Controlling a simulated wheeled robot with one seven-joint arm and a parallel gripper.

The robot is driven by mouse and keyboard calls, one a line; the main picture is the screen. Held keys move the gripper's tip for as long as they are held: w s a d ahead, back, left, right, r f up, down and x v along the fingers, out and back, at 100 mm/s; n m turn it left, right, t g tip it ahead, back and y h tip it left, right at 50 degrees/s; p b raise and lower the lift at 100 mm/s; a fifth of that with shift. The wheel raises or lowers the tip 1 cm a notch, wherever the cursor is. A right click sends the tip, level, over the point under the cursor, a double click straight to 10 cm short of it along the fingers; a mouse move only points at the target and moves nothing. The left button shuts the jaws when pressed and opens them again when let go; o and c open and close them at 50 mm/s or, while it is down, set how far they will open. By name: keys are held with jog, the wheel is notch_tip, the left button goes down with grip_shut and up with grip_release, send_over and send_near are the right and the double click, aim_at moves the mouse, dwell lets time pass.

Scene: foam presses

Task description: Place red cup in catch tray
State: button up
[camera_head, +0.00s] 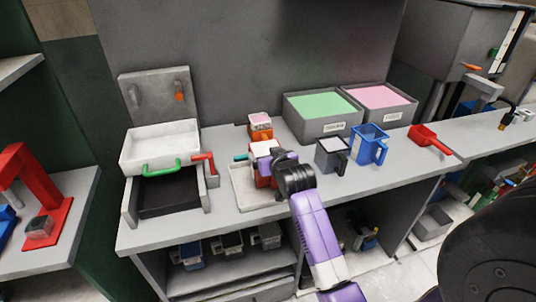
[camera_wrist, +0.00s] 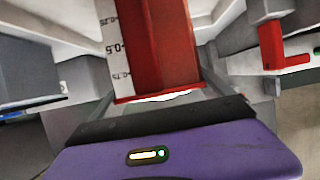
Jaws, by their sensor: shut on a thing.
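The red cup (camera_head: 262,180) is partly hidden behind my gripper (camera_head: 272,165) in the head view. In the wrist view the red cup (camera_wrist: 160,45) fills the upper middle, with a white scale strip along its left side. My gripper is shut on it. A shallow pale tray (camera_head: 240,190), which looks like the catch tray, lies on the counter under and around the cup. The cup is over or in this tray; whether its base touches the tray floor is hidden.
An orange-and-white container (camera_head: 260,127) stands just behind the tray. A press with a white box (camera_head: 160,143) and red lever (camera_head: 205,158) is at left. A grey cup (camera_head: 331,156), blue cup (camera_head: 369,145) and red scoop (camera_head: 430,139) stand at right. Bins (camera_head: 322,128) line the back.

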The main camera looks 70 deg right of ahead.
jog(key=shift+f, duration=0.15)
jog(key=o, duration=1.7)
jog(key=shift+o, duration=0.2)
